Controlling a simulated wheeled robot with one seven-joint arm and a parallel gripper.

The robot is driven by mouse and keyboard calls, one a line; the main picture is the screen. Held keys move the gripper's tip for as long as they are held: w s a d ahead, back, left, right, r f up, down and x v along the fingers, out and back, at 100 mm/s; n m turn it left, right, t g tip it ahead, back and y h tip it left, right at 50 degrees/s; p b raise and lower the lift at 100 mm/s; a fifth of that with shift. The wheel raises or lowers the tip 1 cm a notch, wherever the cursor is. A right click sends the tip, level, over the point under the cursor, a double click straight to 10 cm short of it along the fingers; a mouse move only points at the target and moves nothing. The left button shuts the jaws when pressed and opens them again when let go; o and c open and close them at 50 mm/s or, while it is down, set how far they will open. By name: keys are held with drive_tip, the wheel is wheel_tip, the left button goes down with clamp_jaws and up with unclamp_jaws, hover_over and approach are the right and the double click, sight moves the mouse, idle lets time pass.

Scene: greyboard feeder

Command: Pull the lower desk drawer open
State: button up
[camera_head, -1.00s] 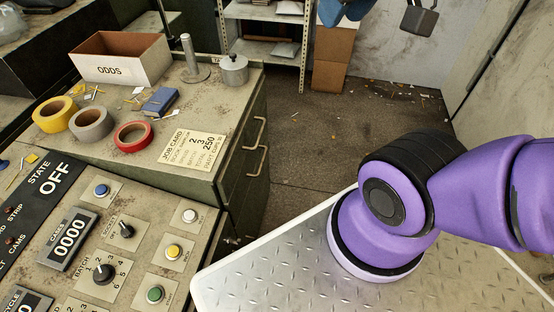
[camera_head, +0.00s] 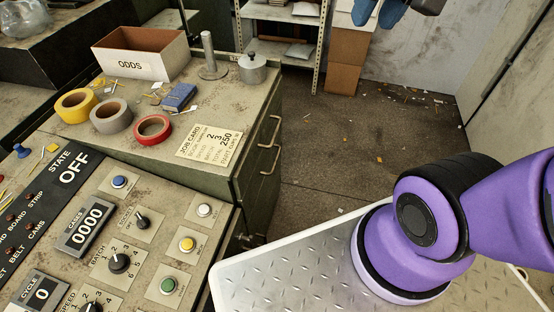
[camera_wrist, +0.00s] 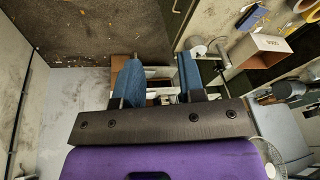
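The green-sided desk (camera_head: 228,176) stands left of centre in the head view, with its drawer side facing right. Two bar handles show there, an upper handle (camera_head: 275,130) and a lower handle (camera_head: 270,160). Both drawers look shut. My gripper (camera_wrist: 160,70) is open, with two blue fingers apart and nothing between them in the wrist view. In the head view only its blue fingers show, cut off by the top edge, beyond the desk and well away from the handles. Part of a handle seems to show at the top of the wrist view.
The desk top holds an ODDS box (camera_head: 143,64), tape rolls (camera_head: 111,115), a job card (camera_head: 209,146) and a lidded pot (camera_head: 252,69). A control panel (camera_head: 150,225) stands in front. A shelf rack (camera_head: 284,14) and cartons (camera_head: 346,60) stand behind. Floor right of the desk is mostly clear.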

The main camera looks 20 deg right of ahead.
drive_tip(key=w+d+f+m+g+y, duration=0.3)
drive_tip(key=w+f+m+g+y, duration=0.5)
drive_tip(key=w+f+m, duration=1.15)
drive_tip(key=m+t+y, duration=0.9)
drive_tip(key=m+y, duration=0.2)
drive_tip(key=m, duration=0.5)
approach(276, 158)
drive_tip(key=x, duration=1)
drive_tip(key=shift+f, duration=0.3)
drive_tip(key=shift+c, duration=0.2)
clamp_jaws()
